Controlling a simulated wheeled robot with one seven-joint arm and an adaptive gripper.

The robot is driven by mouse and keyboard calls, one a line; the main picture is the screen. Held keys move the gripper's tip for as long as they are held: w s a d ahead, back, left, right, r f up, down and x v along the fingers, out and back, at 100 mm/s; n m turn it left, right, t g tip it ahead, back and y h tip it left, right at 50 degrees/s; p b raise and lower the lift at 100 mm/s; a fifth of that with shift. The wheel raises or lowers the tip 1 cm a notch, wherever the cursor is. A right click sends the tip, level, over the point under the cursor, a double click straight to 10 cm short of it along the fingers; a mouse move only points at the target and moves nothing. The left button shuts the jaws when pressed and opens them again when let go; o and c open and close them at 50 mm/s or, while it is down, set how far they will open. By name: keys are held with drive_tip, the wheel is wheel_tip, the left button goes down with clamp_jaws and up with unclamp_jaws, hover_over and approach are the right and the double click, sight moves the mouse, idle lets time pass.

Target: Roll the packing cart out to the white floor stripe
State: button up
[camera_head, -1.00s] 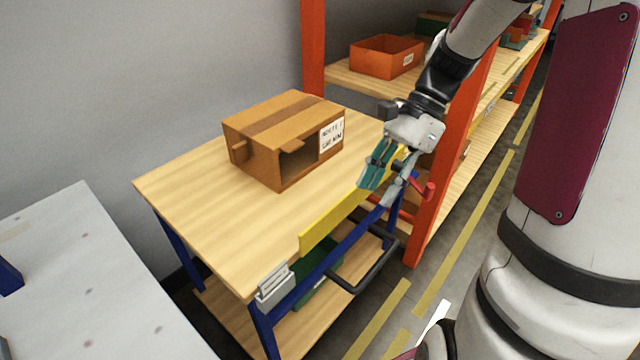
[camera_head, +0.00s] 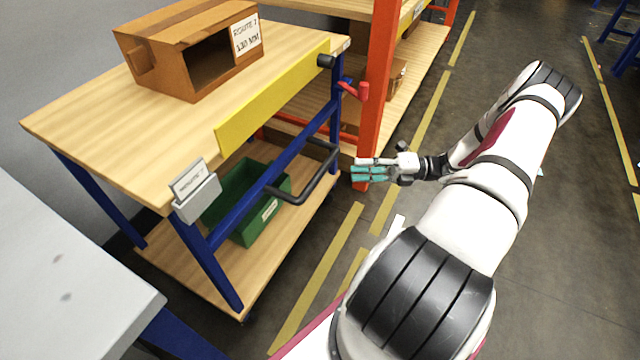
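The packing cart (camera_head: 75,120) has a wooden top, blue legs, a wooden lower shelf and a yellow front panel (camera_head: 272,97). Its black U-shaped handle (camera_head: 318,178) sticks out from the near side. A red lever (camera_head: 356,91) is by its far corner. My gripper (camera_head: 354,171) is to the right of the handle, apart from it, with its teal-padded fingers pointing left toward the cart. It looks open and empty. A short white strip (camera_head: 398,226) on the floor, possibly the white stripe, is partly hidden by my arm.
A cardboard box (camera_head: 195,50) stands on the cart top and a green bin (camera_head: 240,200) on its lower shelf. An orange rack post (camera_head: 378,80) rises close behind the cart. A grey table (camera_head: 70,270) is at lower left. Yellow floor lines (camera_head: 318,280) run alongside; open aisle floor is at right.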

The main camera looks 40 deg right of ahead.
sight(321, 172)
wheel_tip(321, 172, down, 5)
drive_tip(key=s+d+m+t+b, duration=0.1)
drive_tip(key=s+d+m+t, duration=0.1)
drive_tip(key=m+t, duration=0.1)
drive_tip(key=shift+h, duration=0.5)
drive_tip(key=x, duration=0.4)
drive_tip(key=b+x, duration=0.1)
drive_tip(key=x, duration=0.4)
drive_tip(key=b+x, duration=0.1)
drive_tip(key=x, duration=0.4)
drive_tip(key=shift+s+a+r, duration=0.1)
drive_tip(key=shift+r, duration=0.2)
drive_tip(key=shift+c, duration=0.6)
clamp_jaws()
